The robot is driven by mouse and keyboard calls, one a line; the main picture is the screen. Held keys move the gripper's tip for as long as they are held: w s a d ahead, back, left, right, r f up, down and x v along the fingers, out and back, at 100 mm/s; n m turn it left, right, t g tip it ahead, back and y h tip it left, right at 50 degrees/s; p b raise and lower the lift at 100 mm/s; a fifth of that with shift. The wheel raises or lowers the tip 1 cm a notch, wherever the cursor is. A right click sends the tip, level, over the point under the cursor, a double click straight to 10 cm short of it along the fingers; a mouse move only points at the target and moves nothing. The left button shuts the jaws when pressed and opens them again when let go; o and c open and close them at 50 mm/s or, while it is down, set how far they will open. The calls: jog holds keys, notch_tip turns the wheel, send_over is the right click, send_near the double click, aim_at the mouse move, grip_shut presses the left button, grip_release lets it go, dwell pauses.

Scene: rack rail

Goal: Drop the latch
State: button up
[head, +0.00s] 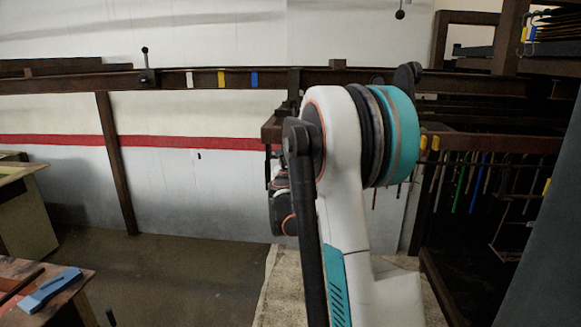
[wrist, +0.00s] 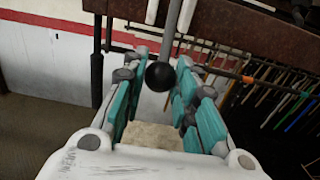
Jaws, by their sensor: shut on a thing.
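In the wrist view my gripper (wrist: 160,66) has its two teal-padded fingers on either side of a black ball knob (wrist: 160,77) and is shut on it. The knob is at the near end of a grey rod (wrist: 173,30) that runs up toward the brown rail (wrist: 225,25). In the head view my arm hides the gripper and this knob. The rail (head: 310,77) crosses the whole head view. A small upright lever with a black knob (head: 145,51) stands on its left part. I cannot tell how the held rod joins the rail.
White (head: 190,79), yellow (head: 221,79) and blue (head: 254,79) marks sit on the rail. A brown post (head: 115,165) stands at left. A bench with a blue object (head: 50,289) is at lower left. Coloured rods hang at right (head: 475,180). The floor at centre left is clear.

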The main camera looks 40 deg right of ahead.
jog(key=shift+w+d+f+b, duration=0.35)
jog(key=shift+w+d, duration=0.35)
jog(key=shift+d, duration=0.15)
jog(key=shift+w+d+f+b, duration=0.35)
jog(key=shift+w+d, duration=0.3)
jog(key=shift+d, duration=0.15)
jog(key=shift+b+x, duration=0.35)
jog(key=shift+x, duration=1.9)
jog(key=o, duration=1)
jog(key=shift+f, duration=0.15)
jog(key=shift+c, duration=0.2)
jog(key=shift+b+v, duration=0.55)
jog(key=shift+v, duration=3)
jog(key=shift+w, duration=0.1)
